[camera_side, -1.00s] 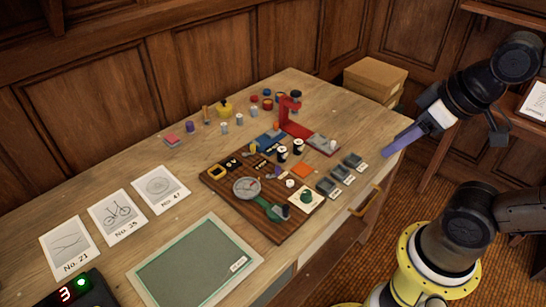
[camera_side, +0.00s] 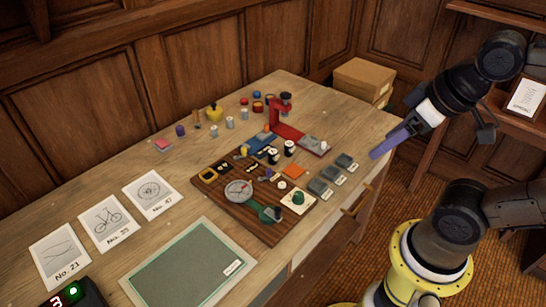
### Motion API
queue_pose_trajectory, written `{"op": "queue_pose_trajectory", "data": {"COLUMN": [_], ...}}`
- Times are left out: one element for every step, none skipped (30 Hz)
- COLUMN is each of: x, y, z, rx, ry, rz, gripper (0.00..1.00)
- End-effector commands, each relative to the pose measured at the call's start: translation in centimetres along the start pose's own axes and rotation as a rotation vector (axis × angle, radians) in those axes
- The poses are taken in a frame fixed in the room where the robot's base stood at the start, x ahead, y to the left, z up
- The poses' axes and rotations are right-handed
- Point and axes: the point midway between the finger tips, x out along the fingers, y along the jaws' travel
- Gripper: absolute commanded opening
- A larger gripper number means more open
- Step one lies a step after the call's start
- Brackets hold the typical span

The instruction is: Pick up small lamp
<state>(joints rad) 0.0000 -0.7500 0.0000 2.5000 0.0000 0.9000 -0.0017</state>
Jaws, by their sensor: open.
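No thing is clearly a small lamp at this size. The closest in shape is a red upright stand (camera_side: 276,114) with a dark-topped head and a flat red foot, at the far right part of the wooden table. My gripper (camera_side: 378,153) has long purple-blue fingers and hangs to the right of the table's right edge, pointing down-left. It is open, seen nearly edge-on, with nothing visible in it. It is well apart from the red stand and the other items.
A dark wooden board (camera_side: 270,235) holds a round dial (camera_side: 239,190), dark cups and small parts. Small dark trays (camera_side: 318,187) lie right of it. A green mat (camera_side: 190,265) lies in front, drawing cards (camera_side: 110,222) left. A cardboard box (camera_side: 362,78) stands behind the table.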

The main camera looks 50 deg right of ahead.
Motion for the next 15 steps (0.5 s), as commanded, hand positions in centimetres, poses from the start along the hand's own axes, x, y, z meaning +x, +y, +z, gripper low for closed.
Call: {"op": "queue_pose_trajectory", "data": {"x": [0.0,0.0,0.0,0.0,-0.1,-0.3,-0.6,-1.0,-1.5,-1.8,-2.0,-2.3,-2.4,-2.4,-2.4], "y": [0.0,0.0,0.0,0.0,0.0,0.0,0.0,0.0,0.0,0.0,0.0,0.1,0.1,0.1,0.2], "z": [0.0,0.0,0.0,0.1,0.1,-0.2,-0.6,-1.1,-2.0,-2.7,-3.5,-4.7,-5.6,-6.6,-8.0], "rx": [-0.011,-0.023,-0.049,-0.074,-0.105,-0.155,-0.196,-0.240,-0.303,-0.353,-0.400,-0.464,-0.513,-0.563,-0.631], "ry": [0.000,0.000,-0.002,-0.004,-0.005,0.000,0.009,0.019,0.029,0.032,0.032,0.028,0.022,0.016,0.006], "rz": [0.000,0.000,0.000,0.000,0.000,0.000,0.001,0.002,0.004,0.006,0.007,0.008,0.008,0.007,0.006], "gripper": [0.72,0.72,0.72,0.72,0.72,0.72,0.72,0.72,0.72,0.72,0.72,0.72,0.72,0.72,0.72]}}
